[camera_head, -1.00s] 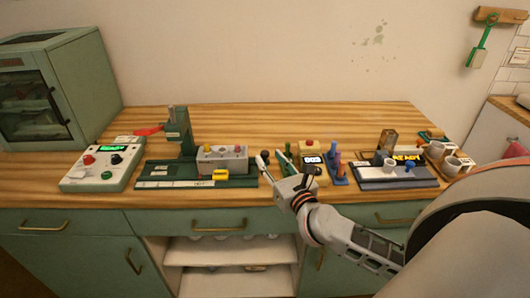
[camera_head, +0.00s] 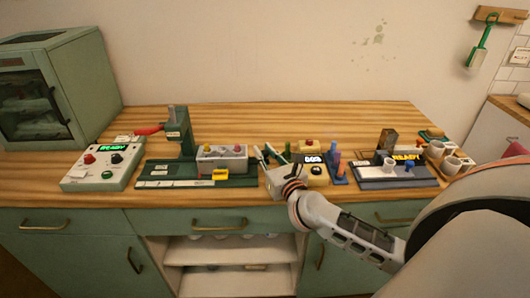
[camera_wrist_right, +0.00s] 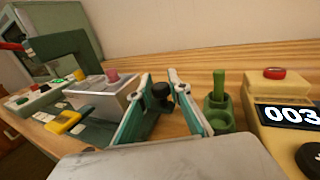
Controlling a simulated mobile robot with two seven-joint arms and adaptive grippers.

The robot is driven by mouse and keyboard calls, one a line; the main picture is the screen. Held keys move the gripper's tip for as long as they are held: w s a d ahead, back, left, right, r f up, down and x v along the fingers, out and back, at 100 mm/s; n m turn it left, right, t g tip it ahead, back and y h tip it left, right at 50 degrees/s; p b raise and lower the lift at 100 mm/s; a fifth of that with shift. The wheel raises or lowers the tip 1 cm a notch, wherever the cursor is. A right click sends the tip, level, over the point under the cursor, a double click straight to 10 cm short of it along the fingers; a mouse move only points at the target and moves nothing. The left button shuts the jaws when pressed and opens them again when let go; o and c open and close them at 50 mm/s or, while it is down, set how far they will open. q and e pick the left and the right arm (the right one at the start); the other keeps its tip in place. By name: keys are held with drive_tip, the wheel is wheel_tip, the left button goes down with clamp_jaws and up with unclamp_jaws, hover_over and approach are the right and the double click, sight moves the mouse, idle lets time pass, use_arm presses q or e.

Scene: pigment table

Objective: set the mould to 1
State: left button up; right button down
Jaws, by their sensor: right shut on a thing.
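A grey block (camera_head: 222,158) with coloured knobs on top, possibly the mould, sits on the green base of the press (camera_head: 176,135); it also shows in the right wrist view (camera_wrist_right: 103,98). A black knob (camera_wrist_right: 161,91) is right of it in the right wrist view. My right gripper (camera_head: 268,153) is at the right of the block, its fingers shut on the black knob (camera_wrist_right: 162,82). The knob's markings and setting cannot be read. My left gripper is not in view.
A control box (camera_head: 103,167) reading READY stands at the left. The wooden worktop (camera_head: 285,120) behind is clear.

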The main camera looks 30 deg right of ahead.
sight(240, 156)
drive_tip(key=w+a, duration=0.1)
drive_tip(key=a, duration=0.1)
drive_tip(key=w+a, duration=0.2)
drive_tip(key=w+a+p, duration=0.1)
drive_tip(key=a, duration=0.2)
drive_tip(key=shift+w, duration=0.15)
drive_tip(key=shift+d, duration=0.1)
drive_tip(key=c, duration=1.9)
unclamp_jaws()
drive_tip(key=s, duration=0.4)
drive_tip(key=s+a, duration=0.1)
drive_tip(key=s, duration=0.3)
drive_tip(key=s+a, duration=0.1)
drive_tip(key=s, duration=0.3)
